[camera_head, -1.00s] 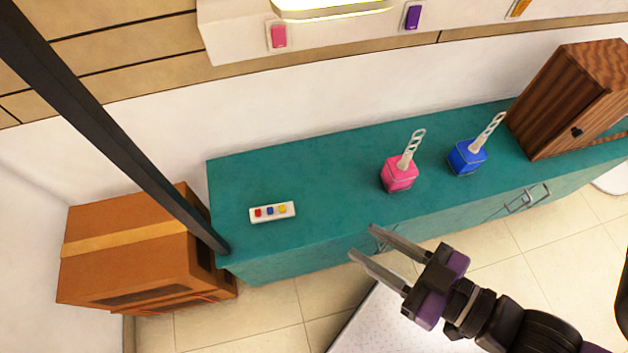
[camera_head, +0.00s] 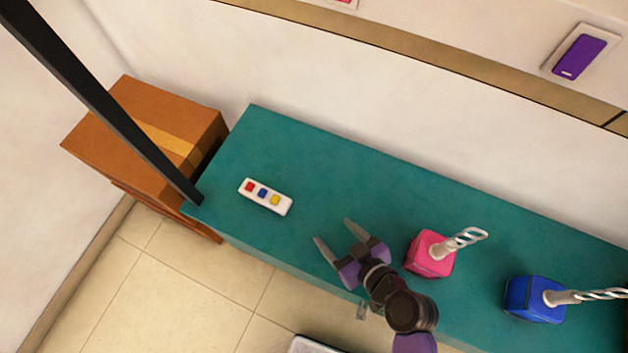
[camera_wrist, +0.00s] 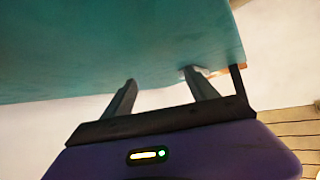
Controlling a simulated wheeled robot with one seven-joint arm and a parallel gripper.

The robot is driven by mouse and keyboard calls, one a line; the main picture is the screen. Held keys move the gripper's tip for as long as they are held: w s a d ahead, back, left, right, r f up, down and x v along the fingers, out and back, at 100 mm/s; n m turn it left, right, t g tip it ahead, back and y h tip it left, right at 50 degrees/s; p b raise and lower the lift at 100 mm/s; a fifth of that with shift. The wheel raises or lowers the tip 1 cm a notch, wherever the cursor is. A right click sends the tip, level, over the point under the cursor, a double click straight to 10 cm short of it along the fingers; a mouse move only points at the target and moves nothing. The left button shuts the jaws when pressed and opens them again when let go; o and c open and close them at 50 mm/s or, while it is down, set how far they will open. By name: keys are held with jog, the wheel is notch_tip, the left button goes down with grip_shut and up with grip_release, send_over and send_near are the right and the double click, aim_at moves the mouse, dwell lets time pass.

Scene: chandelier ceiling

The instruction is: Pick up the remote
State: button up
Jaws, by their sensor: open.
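The remote (camera_head: 265,196) is a small white bar with red, blue and yellow buttons. It lies flat on the left part of the teal cabinet top (camera_head: 330,175) in the head view. My gripper (camera_head: 333,236) is open and empty, to the right of the remote and a little nearer the front edge, clearly apart from it. In the wrist view my two fingers (camera_wrist: 157,80) are spread with nothing between them, and the teal surface fills the upper part. I cannot see the remote in the wrist view.
A pink bottle (camera_head: 430,254) and a blue bottle (camera_head: 534,299), each with a twisted pale stem, stand to the right of my gripper. A dark post (camera_head: 110,108) stands at the cabinet's left end, by a brown box (camera_head: 150,135). The surface around the remote is clear.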

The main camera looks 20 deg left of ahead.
aim_at(265, 194)
jog(key=w+a+n+g, duration=0.1)
jog(key=a, duration=0.1)
jog(key=a+n+y+b, duration=0.1)
jog(key=a, duration=0.2)
jog(key=w+a+n+g+y+b, duration=0.1)
jog(key=a, duration=0.2)
jog(key=shift+w+f+g, duration=0.3)
jog(key=a+n+g, duration=0.1)
jog(key=a, duration=0.1)
jog(key=a+r+n+y+b, duration=0.1)
jog(key=a, duration=0.1)
jog(key=a+r+n+g+y, duration=0.1)
jog(key=a, duration=0.1)
jog(key=shift+w+a+g+b, duration=0.15)
jog(key=shift+w+g+b, duration=0.05)
jog(key=shift+g+b, duration=0.15)
jog(key=x, duration=0.7)
jog(key=shift+w+a+f, duration=0.1)
jog(key=shift+w+a, duration=0.05)
jog(key=shift+w, duration=0.2)
grip_shut()
